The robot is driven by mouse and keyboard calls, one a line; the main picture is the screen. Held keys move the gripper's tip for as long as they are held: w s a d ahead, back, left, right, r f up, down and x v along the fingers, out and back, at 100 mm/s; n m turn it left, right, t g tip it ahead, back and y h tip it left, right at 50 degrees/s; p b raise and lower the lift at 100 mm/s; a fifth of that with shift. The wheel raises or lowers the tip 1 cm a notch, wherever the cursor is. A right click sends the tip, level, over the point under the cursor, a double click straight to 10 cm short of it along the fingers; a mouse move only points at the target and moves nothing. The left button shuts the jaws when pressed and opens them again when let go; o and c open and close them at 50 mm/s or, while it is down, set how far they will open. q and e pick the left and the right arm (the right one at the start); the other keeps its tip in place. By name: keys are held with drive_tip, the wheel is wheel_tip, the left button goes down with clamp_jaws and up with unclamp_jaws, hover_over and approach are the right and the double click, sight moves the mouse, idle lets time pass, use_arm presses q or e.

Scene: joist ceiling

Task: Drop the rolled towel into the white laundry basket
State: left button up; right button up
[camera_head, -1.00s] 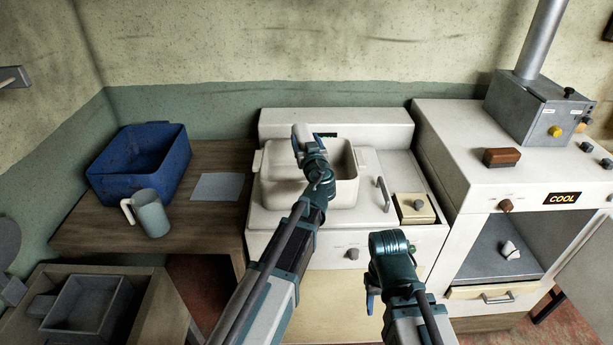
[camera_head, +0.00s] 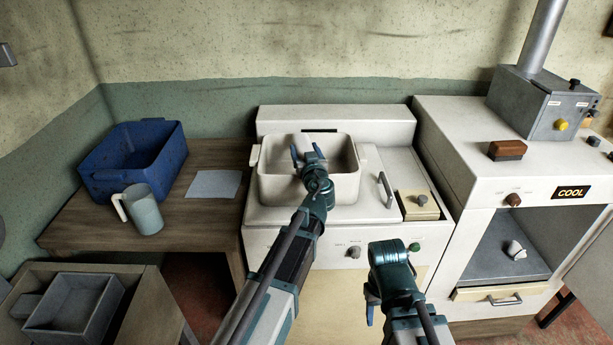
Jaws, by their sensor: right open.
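The white laundry basket (camera_head: 346,187) stands on the white machine in the middle. My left gripper (camera_head: 307,150) is over the basket, with its two blue fingers apart and nothing seen between them. The rolled towel is not visible now; part of the basket's inside is hidden behind my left gripper and wrist. My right gripper (camera_head: 370,306) is low in front of the machine, open and with nothing visible in it.
A blue bin (camera_head: 110,178), a grey mug (camera_head: 145,212) and a grey cloth (camera_head: 214,184) are on the wooden table at left. A brown-topped brush (camera_head: 507,150) lies on the right-hand cabinet. A small white object (camera_head: 515,250) sits in its open compartment.

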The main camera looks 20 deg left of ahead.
use_arm(q)
drive_tip(key=o, duration=0.4)
drive_tip(key=shift+s, duration=0.1)
drive_tip(key=v, duration=1.3)
drive_tip(key=shift+s+d+p, duration=0.15)
drive_tip(key=shift+s+p, duration=0.15)
drive_tip(key=s+f+m+g+h+p, duration=0.1)
drive_tip(key=s+f+m+g, duration=0.1)
drive_tip(key=s+f+g, duration=0.9)
drive_tip(key=s+d+f+m+g+h, duration=0.4)
drive_tip(key=s+d+f+m, duration=0.3)
drive_tip(key=s+d, duration=0.3)
drive_tip(key=shift+s+f+g+h+p, duration=0.4)
drive_tip(key=shift+s+f+h, duration=0.15)
drive_tip(key=shift+s+h, duration=0.2)
